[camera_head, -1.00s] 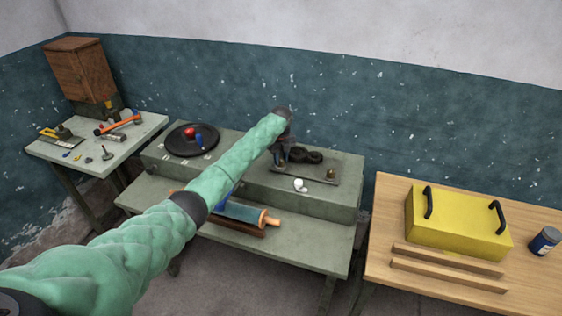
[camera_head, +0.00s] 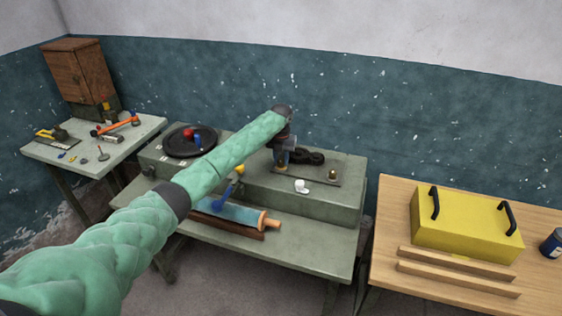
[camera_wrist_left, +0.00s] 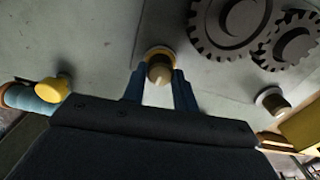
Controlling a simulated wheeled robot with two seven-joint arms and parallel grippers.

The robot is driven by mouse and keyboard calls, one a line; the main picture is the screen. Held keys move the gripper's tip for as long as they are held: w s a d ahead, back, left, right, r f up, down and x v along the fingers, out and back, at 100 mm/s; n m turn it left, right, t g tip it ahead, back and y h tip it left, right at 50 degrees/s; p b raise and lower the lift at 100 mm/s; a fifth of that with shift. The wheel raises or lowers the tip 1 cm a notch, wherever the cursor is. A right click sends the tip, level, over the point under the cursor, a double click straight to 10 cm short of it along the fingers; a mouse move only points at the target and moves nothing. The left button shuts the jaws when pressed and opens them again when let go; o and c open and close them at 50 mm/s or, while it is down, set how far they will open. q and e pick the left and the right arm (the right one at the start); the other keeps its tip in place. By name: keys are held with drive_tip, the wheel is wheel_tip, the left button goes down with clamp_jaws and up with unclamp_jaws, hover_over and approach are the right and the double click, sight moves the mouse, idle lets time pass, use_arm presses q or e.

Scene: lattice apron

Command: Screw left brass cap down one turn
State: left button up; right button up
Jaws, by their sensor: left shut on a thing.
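The left brass cap (camera_head: 281,167) stands on a dark plate (camera_head: 310,178) on the grey-green bench's raised top. It also shows in the left wrist view (camera_wrist_left: 159,72), between the two blue fingers. My left gripper (camera_head: 284,157) is over this cap from above and shut on it. The right brass cap (camera_head: 332,174) stands apart at the plate's right end; the left wrist view shows it too (camera_wrist_left: 272,101). My right gripper is in neither view.
Dark gears (camera_head: 306,157) lie close behind and right of the left cap. A small white object (camera_head: 302,187) sits in front of the plate. A yellow box (camera_head: 465,225) stands on the right table.

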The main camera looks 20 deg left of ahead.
sight(281, 160)
use_arm(q)
drive_tip(key=shift+r, duration=0.1)
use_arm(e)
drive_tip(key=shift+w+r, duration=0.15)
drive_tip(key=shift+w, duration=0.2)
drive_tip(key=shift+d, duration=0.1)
use_arm(q)
drive_tip(key=o, duration=1)
drive_tip(key=shift+r+b, duration=0.15)
drive_tip(key=shift+b, duration=0.15)
wheel_tip(281, 160, up, 5)
drive_tip(key=shift+w+r+b, duration=0.1)
drive_tip(key=shift+b, duration=1.05)
drive_tip(key=shift+r, duration=1.1)
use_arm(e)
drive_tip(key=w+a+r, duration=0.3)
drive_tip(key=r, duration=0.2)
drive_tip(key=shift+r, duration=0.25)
